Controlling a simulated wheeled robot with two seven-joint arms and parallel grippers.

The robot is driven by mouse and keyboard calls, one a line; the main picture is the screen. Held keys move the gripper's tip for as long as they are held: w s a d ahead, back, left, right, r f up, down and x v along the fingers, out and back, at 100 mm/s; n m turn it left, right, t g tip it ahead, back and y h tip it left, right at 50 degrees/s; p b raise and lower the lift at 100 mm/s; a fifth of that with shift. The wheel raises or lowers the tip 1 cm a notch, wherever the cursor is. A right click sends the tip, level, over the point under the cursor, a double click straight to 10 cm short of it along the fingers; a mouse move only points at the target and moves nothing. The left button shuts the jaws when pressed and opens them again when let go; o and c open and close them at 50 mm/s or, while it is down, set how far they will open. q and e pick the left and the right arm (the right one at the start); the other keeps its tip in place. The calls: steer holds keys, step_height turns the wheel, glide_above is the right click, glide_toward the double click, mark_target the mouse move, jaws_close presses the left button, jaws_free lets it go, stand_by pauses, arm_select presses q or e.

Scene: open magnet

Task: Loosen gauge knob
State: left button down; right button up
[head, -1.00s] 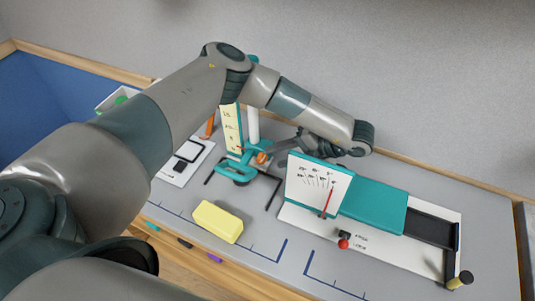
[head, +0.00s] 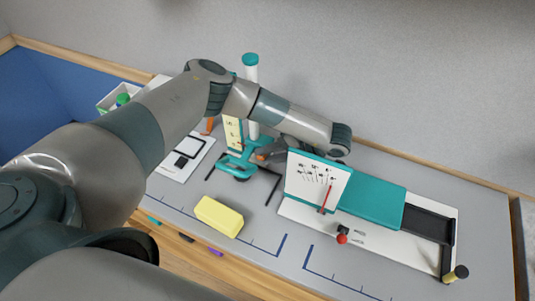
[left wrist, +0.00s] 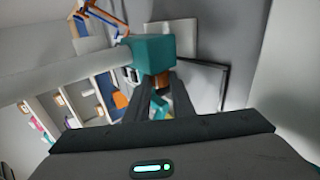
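The gauge stands at the middle back of the table, with a teal base (head: 235,168), a white post (head: 252,92) with a teal cap, and a yellow scale plate (head: 233,134). In the left wrist view its teal block (left wrist: 155,48) is in front of my fingers, and the brownish-orange knob (left wrist: 162,78) sits between the fingertips. My left gripper (left wrist: 160,88) has a finger on each side of the knob; whether they press on it I cannot tell. In the head view the gripper (head: 265,154) is beside the post and mostly covers the knob. My right gripper is not in view.
A white dial panel (head: 302,186) with a red needle and a teal box (head: 372,193) stand right of the gauge. A red-tipped knob (head: 342,237) is in front. A yellow block (head: 218,216) lies at front left. A white card device (head: 183,158) lies left.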

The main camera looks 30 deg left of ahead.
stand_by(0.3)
arm_select(q)
steer(key=h+b, duration=0.2)
steer(key=a+h+b, duration=0.1)
steer(key=h+b, duration=0.2)
steer(key=shift+r+b, duration=0.1)
steer(key=shift+b, duration=0.25)
steer(key=shift+a+r+t+h+b, duration=0.15)
steer(key=shift+r+t+h+b, duration=0.15)
steer(key=shift+h+b, duration=0.75)
steer(key=shift+r, duration=0.1)
steer(key=c, duration=1.5)
jaws_free()
steer(key=shift+r, duration=0.1)
